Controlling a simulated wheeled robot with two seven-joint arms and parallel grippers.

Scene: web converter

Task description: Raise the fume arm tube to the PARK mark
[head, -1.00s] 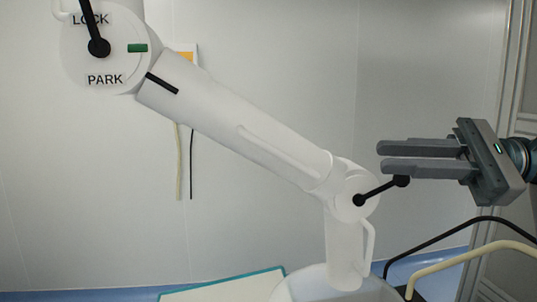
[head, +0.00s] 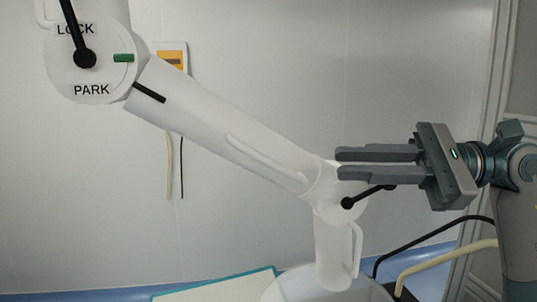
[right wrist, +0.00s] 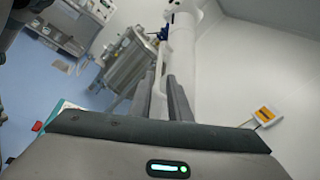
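The white fume arm tube (head: 225,130) slopes down from a round disc (head: 65,85) at upper left to an elbow joint. A black line (head: 149,92) marks its upper end, a little right of the PARK label (head: 91,90). A green mark (head: 123,58) sits higher on the disc. A pale grip bar (head: 265,160) runs along the tube. My right gripper (head: 340,163) is open, its fingertips overlapping the elbow's upper side in the head view; contact cannot be told. The right wrist view shows a gap between the fingers (right wrist: 164,100). My left gripper is not in view.
A black lever (head: 370,196) sticks out from the elbow just below my right fingers. The lower tube (head: 334,245) with a handle hangs below. Black and cream hoses (head: 430,262) curve at lower right. A yellow-and-white wall panel (head: 172,58) is behind the tube.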

